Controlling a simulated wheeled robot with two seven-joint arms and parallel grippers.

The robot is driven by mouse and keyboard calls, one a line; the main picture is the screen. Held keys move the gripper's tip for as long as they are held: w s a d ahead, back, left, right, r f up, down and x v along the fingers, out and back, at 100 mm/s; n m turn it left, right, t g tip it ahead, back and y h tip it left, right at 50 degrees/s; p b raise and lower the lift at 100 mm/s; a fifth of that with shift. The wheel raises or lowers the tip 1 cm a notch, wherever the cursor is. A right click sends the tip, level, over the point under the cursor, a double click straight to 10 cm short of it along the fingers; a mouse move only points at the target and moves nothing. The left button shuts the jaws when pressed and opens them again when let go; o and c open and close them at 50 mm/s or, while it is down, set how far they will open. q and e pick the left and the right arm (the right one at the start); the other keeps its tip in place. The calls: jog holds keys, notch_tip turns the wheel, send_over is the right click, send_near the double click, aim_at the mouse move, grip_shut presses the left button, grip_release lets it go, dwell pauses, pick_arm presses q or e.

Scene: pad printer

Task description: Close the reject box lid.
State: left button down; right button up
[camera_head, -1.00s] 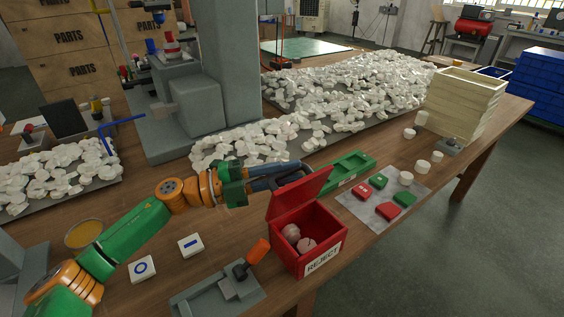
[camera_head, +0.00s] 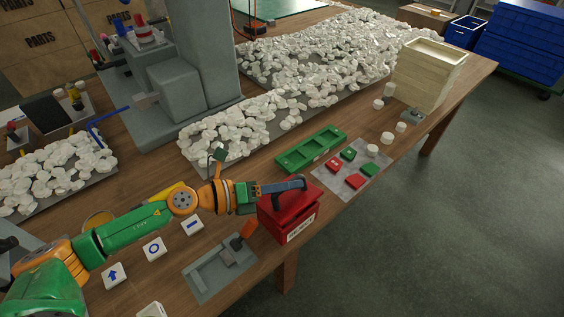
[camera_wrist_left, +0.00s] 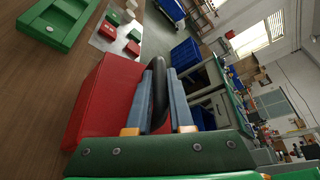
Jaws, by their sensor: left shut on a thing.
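The red reject box (camera_head: 300,231) stands near the table's front edge, its white REJECT label facing the front. My left gripper (camera_head: 291,185) is at the lid's top. In the left wrist view, the fingers (camera_wrist_left: 163,95) are shut on a dark curved handle (camera_wrist_left: 158,88), with the red lid (camera_wrist_left: 108,95) just beside it. My right gripper is not in view.
A green tray (camera_head: 312,150) and a mat with red and green blocks (camera_head: 354,181) lie behind and right of the box. A grey fixture with an orange handle (camera_head: 243,236) is to its left. White parts (camera_head: 310,70) heap behind; a wooden crate (camera_head: 428,75) stands at right.

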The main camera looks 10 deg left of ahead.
aim_at(275, 200)
pick_arm(q)
jog(key=m+p, duration=0.1)
jog(key=p, duration=0.1)
jog(key=d+p, duration=0.1)
jog(key=shift+s+f+m+y+p, duration=0.3)
jog(key=shift+s+m+y+p, duration=0.05)
jog(key=shift+m+y, duration=0.05)
jog(key=shift+s+d+f+m+t+y+p, duration=0.15)
jog(key=shift+f+m+t+y+p, duration=0.25)
jog(key=shift+p, duration=0.3)
jog(key=shift+f, duration=0.15)
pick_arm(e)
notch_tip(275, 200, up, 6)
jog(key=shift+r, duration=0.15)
pick_arm(q)
jog(key=shift+f, duration=0.1)
jog(key=c, duration=0.8)
grip_release()
